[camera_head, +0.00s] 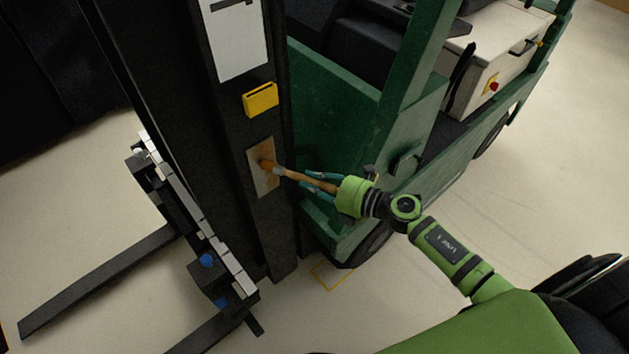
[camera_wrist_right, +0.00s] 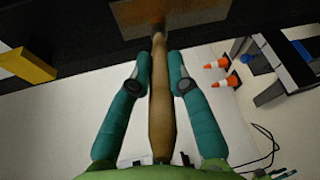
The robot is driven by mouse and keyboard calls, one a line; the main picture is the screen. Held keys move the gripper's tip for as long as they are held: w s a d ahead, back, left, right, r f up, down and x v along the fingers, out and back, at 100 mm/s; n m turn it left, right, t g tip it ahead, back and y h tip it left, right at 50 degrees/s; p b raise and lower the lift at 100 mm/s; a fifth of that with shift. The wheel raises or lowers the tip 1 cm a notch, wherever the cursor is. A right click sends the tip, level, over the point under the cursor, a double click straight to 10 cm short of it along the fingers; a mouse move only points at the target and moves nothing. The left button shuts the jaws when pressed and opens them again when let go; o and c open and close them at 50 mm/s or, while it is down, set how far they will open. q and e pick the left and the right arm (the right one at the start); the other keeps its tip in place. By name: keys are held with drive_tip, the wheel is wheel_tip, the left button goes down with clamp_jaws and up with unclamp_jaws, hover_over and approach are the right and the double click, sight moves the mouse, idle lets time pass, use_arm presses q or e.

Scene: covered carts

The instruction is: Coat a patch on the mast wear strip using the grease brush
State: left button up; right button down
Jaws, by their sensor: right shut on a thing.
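The wear strip (camera_head: 266,184) is a small tan-grey plate on the dark mast (camera_head: 235,150). It also shows as a brown plate at the top of the right wrist view (camera_wrist_right: 140,12). The grease brush (camera_head: 310,181) has a wooden handle and points at the strip. Its tip appears to touch the strip's upper middle, but the exact contact is hidden in the wrist view. My right gripper (camera_head: 303,182) is shut on the handle, with teal fingers on both sides (camera_wrist_right: 160,75). My left gripper is not in view.
A yellow box (camera_head: 260,99) and a white plate (camera_head: 236,40) are on the mast above the strip. The forks (camera_head: 95,280) reach out at lower left. The green truck body (camera_head: 335,85) stands behind.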

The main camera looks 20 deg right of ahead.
drive_tip(key=shift+f+b, duration=1.25)
drive_tip(key=shift+f, duration=0.4)
drive_tip(key=shift+f+b, duration=1.45)
drive_tip(key=shift+f, duration=0.05)
drive_tip(key=shift+f+b, duration=1.45)
drive_tip(key=shift+f, duration=0.15)
wheel_tip(320, 180, down, 3)
drive_tip(key=b, duration=0.3)
